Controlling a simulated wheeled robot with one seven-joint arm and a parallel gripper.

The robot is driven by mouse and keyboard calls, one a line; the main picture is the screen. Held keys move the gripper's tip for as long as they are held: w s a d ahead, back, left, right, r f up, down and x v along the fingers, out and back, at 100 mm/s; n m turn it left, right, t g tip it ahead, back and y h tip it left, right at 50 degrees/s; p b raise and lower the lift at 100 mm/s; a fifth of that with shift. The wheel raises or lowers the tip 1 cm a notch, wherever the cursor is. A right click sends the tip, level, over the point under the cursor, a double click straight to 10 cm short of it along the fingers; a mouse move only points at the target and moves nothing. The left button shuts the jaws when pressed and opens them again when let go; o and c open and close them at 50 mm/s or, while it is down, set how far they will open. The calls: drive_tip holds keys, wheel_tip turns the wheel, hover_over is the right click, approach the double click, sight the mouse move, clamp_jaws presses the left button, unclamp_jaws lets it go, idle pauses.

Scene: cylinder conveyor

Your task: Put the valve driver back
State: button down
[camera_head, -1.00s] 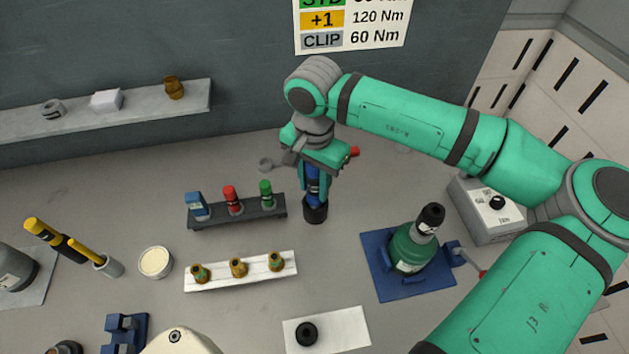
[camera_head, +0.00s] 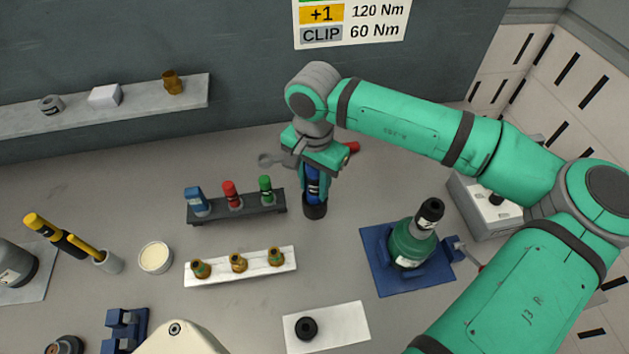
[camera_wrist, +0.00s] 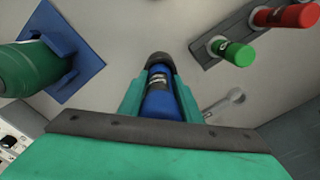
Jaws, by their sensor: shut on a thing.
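My gripper (camera_head: 314,190) is shut on an upright blue driver (camera_wrist: 160,102) with a dark end (camera_head: 315,211), which I take to be the valve driver. In the wrist view the green fingers lie on both sides of its blue body. The dark end points down at the table; I cannot tell whether it touches. The dark rack (camera_head: 238,212) stands just left of the driver and holds a blue tool (camera_head: 196,202), a red tool (camera_head: 232,193) and a green tool (camera_head: 265,189). The red and green ones also show in the wrist view.
A green bottle (camera_head: 410,245) with a black cap stands in a blue holder (camera_head: 385,284) to the right. A white strip (camera_head: 215,279) with three brass fittings lies in front of the rack. A grey wrench-like tool (camera_wrist: 222,104) lies behind. A grey box (camera_head: 478,215) stands far right.

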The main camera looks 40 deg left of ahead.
sight(314, 174)
drive_tip(key=shift+s+f, duration=0.15)
drive_tip(key=shift+f, duration=0.1)
drive_tip(key=shift+f, duration=0.7)
drive_tip(key=c, duration=1.2)
unclamp_jaws()
drive_tip(key=shift+r, duration=3)
